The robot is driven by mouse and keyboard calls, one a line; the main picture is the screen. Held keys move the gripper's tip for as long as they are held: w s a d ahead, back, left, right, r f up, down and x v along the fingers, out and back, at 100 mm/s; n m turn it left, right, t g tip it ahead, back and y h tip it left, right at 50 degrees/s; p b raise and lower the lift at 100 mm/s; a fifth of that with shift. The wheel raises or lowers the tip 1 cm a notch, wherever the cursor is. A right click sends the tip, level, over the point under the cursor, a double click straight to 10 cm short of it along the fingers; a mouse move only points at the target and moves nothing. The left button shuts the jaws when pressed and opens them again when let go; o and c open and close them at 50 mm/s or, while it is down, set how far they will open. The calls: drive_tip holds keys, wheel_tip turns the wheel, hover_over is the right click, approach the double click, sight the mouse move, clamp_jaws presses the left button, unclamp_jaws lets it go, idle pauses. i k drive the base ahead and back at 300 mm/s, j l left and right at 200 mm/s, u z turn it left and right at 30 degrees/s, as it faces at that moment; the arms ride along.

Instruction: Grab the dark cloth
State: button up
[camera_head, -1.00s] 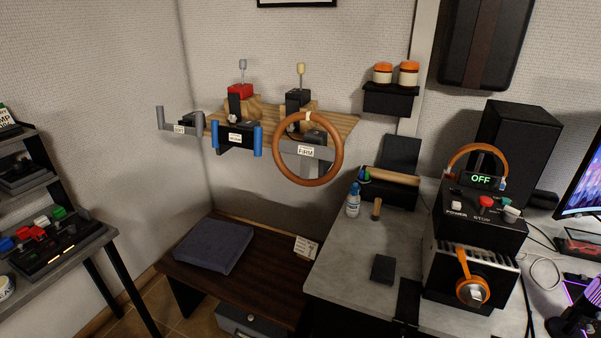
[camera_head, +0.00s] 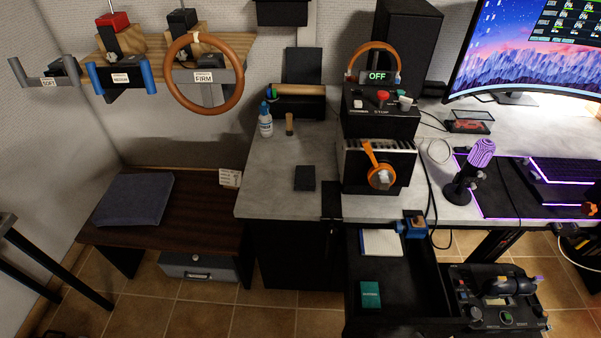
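A small flat dark square (camera_head: 305,177), which looks like a folded cloth, lies on the grey desk (camera_head: 270,195) near its front edge, left of the black machine. A larger flat, folded-looking dark blue-grey pad (camera_head: 134,200) lies on the low brown table (camera_head: 205,212) at the left. I cannot tell for sure whether it is cloth or a cushion. Both lie uncovered. My gripper is not in view.
A white-and-blue bottle (camera_head: 265,122) and a wooden-handled piece (camera_head: 289,124) stand behind the dark square. The black machine (camera_head: 378,167) with an orange lever stands to its right. An open drawer (camera_head: 400,285) juts out below the desk. Tiled floor shows in front.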

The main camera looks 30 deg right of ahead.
sight(306, 178)
drive_tip(key=i+j+z, duration=0.3)
drive_tip(key=j, duration=0.15)
drive_tip(key=j+z, duration=0.25)
drive_tip(key=j, duration=0.2)
drive_tip(key=i+j+z, duration=0.15)
drive_tip(key=j+z, duration=0.15)
drive_tip(key=j, duration=0.25)
drive_tip(key=j+z, duration=0.3)
drive_tip(key=j, duration=0.2)
